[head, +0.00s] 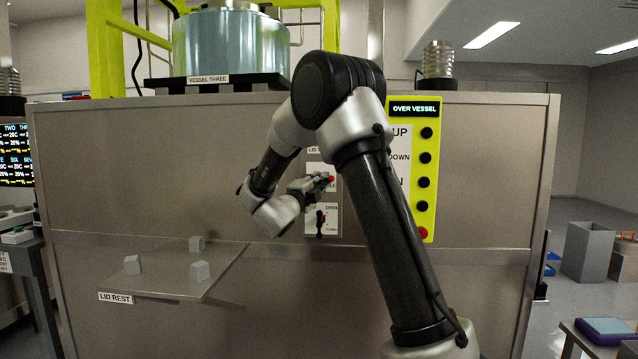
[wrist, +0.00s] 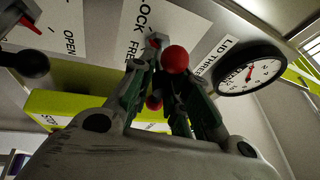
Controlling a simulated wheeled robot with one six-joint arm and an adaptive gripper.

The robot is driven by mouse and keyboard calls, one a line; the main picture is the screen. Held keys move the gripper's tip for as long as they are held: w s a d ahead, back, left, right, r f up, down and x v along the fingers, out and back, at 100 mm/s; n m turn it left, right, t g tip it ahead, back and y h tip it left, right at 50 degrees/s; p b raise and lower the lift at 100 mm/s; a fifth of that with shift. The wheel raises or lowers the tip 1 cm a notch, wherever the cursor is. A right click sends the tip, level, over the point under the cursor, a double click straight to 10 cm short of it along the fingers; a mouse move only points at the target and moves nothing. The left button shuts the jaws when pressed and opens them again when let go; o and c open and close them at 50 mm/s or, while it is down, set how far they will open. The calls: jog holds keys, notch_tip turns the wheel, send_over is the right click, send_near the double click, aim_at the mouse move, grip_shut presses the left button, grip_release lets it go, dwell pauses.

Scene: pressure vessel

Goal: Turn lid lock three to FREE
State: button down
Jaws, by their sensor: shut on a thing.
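The lid lock (wrist: 175,60) shows in the wrist view as a red ball-ended handle in front of a white plate (wrist: 185,18) lettered LOCK and FREE. My gripper (wrist: 168,78) is shut on this handle, one finger on each side; the fingers hide most of its stem. My gripper covers part of the plate, so I cannot tell which mark the handle points at.
Below the lock is a second handle (head: 320,222) on a plate marked OPEN. A round gauge (wrist: 250,74) sits close beside the lock. A yellow-green button panel (head: 425,190) reading OVER VESSEL is to the right. The lid rest shelf (head: 185,278) juts out at lower left.

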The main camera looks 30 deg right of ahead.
jog(key=n+t, duration=0.2)
jog(key=n, duration=0.3)
jog(key=shift+r+t, duration=0.25)
jog(key=shift+t, duration=0.15)
jog(key=n+t+y, duration=0.1)
jog(key=n, duration=0.2)
jog(key=n+t+y, duration=0.1)
jog(key=n+t, duration=0.1)
jog(key=n, duration=0.2)
jog(key=n+t+y, duration=0.1)
jog(key=n, duration=0.2)
jog(key=n+t+y, duration=0.1)
jog(key=n+y, duration=0.1)
jog(key=n, duration=0.2)
jog(key=shift+t+y, duration=0.3)
jog(key=shift+n+t+y, duration=0.3)
jog(key=shift+n+y, duration=0.9)
jog(key=shift+n, duration=1.1)
jog(key=shift+a+f+n, duration=0.1)
jog(key=shift+n, duration=0.2)
jog(key=c, duration=1.5)
grip_release()
